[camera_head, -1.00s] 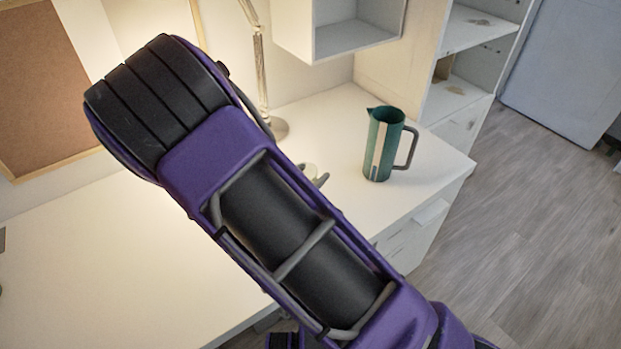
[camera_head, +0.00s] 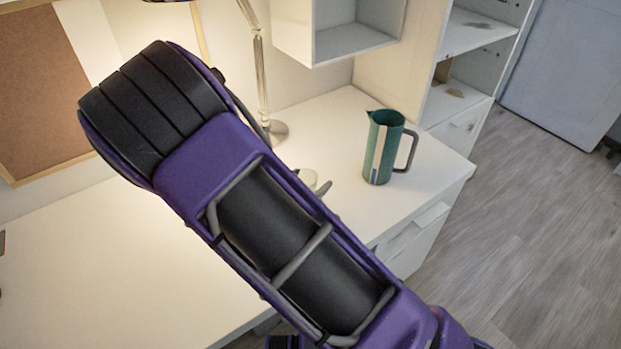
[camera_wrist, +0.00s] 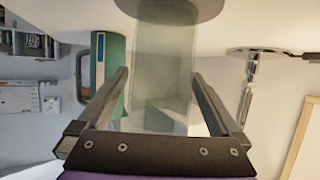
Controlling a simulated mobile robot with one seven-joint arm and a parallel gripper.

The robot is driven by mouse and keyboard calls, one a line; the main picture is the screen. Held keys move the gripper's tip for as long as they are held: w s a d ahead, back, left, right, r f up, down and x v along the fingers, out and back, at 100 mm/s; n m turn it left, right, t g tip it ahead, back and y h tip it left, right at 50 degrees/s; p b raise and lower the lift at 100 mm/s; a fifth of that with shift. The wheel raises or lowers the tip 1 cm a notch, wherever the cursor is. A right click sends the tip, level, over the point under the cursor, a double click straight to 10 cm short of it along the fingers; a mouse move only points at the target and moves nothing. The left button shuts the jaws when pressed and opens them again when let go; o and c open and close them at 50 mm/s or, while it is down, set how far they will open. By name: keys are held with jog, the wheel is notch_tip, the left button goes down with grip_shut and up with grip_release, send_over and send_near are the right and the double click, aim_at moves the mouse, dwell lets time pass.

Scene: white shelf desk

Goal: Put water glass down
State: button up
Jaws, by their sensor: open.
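The water glass (camera_wrist: 165,60) is clear and shows in the middle of the wrist view, which is upside down. It stands between the two fingers of my gripper (camera_wrist: 162,80), with a grey round base at its desk end. The fingers are open, one on each side; a small gap or light contact cannot be told. In the head view my arm hides most of the gripper; a pale round piece (camera_head: 308,177), perhaps the glass, shows at the arm's edge over the white desk (camera_head: 90,260).
A green pitcher (camera_head: 383,148) with a grey handle stands on the desk to the right; it shows left in the wrist view (camera_wrist: 108,60). A lamp (camera_head: 262,85) stands behind my arm. A wall box (camera_head: 350,35) and shelves (camera_head: 475,40) are behind.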

jog(key=p+v, duration=0.2)
jog(key=v, duration=0.9)
